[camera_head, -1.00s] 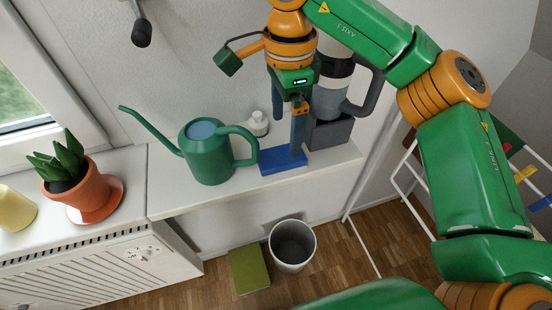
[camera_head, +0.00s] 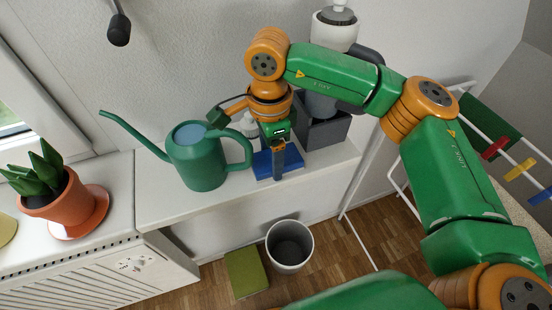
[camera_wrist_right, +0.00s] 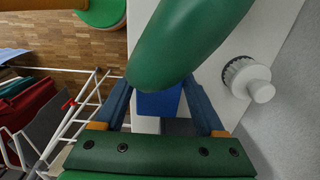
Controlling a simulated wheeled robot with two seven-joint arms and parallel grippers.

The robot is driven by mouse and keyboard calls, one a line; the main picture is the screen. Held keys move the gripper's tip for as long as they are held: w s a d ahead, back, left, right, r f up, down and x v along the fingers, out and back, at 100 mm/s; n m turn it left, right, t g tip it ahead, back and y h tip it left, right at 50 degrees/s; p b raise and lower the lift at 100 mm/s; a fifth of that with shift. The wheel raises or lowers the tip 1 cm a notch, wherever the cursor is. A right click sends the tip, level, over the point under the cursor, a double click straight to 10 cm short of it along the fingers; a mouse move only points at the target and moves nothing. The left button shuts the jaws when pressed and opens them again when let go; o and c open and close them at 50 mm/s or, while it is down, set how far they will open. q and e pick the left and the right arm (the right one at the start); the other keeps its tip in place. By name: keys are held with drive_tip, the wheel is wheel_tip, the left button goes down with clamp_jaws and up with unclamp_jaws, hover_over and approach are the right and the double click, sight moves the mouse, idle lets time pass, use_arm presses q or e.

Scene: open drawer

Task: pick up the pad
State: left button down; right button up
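The pad appears to be the flat blue piece (camera_head: 262,165) on the white ledge, right of the green watering can (camera_head: 196,160). My right gripper (camera_head: 278,168) points down over it and hides part of it. In the right wrist view, the right gripper's two blue-grey fingers (camera_wrist_right: 162,108) are spread apart. The blue pad (camera_wrist_right: 158,102) shows in the gap between them, partly covered by a large green curved shape. Whether the fingers touch the pad cannot be told. My left gripper is not in view.
A grey machine (camera_head: 325,125) stands to the right. A potted plant (camera_head: 57,195) is at left. A bin (camera_head: 289,246) and green box (camera_head: 246,272) are on the floor.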

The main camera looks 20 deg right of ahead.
drive_tip(key=shift+w, duration=0.1)
drive_tip(key=c, duration=0.5)
drive_tip(key=shift+r, duration=0.15)
drive_tip(key=shift+r+b, duration=0.45)
drive_tip(key=shift+r, duration=0.05)
drive_tip(key=s+b, duration=0.6)
drive_tip(key=s, duration=1.2)
drive_tip(key=shift+d, duration=0.3)
